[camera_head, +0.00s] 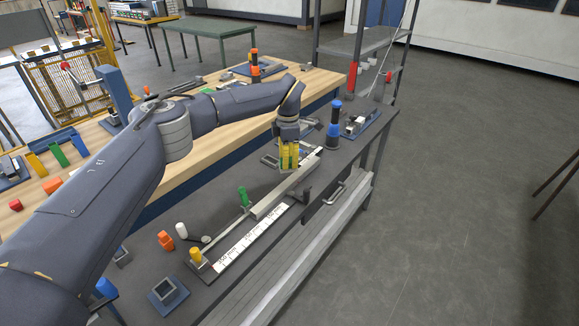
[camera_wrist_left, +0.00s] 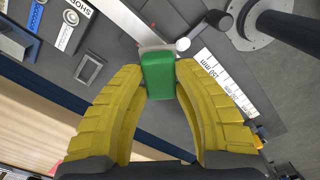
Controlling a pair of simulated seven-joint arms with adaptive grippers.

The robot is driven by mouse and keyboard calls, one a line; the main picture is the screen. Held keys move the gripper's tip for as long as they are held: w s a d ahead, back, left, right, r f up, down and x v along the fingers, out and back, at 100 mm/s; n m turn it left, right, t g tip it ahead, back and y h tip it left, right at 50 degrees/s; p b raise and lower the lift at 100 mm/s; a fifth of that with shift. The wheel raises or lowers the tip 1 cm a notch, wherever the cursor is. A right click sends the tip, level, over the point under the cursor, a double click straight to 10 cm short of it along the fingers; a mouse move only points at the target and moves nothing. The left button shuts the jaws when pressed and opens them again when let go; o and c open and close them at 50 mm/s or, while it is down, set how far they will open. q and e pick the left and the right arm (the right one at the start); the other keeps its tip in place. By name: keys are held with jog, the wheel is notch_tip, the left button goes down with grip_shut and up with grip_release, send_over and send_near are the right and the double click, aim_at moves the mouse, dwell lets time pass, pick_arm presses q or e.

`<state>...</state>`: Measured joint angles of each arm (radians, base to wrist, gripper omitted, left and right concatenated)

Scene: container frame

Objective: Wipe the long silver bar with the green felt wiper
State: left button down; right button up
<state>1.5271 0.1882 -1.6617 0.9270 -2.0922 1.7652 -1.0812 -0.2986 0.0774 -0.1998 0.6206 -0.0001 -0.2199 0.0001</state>
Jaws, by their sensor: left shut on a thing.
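The long silver bar (camera_head: 276,201) lies at a slant along the dark bench, beside a white scale strip. My left gripper (camera_head: 288,158) has yellow fingers and points down over the far part of the bar. In the left wrist view its fingertips (camera_wrist_left: 161,70) are shut on the green felt wiper (camera_wrist_left: 158,77), one on each side. The silver bar (camera_wrist_left: 125,20) runs up and left from the wiper's far end. I cannot tell whether the wiper touches the bar. In the head view the fingers mostly hide the wiper. My right gripper is not in view.
A green-handled part (camera_head: 243,197) stands beside the bar. A black post with blue rings (camera_head: 334,125) stands right of my gripper. The scale strip (camera_head: 243,243) lies along the bar.

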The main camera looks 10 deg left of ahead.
pick_arm(q)
jog(key=shift+r, duration=1)
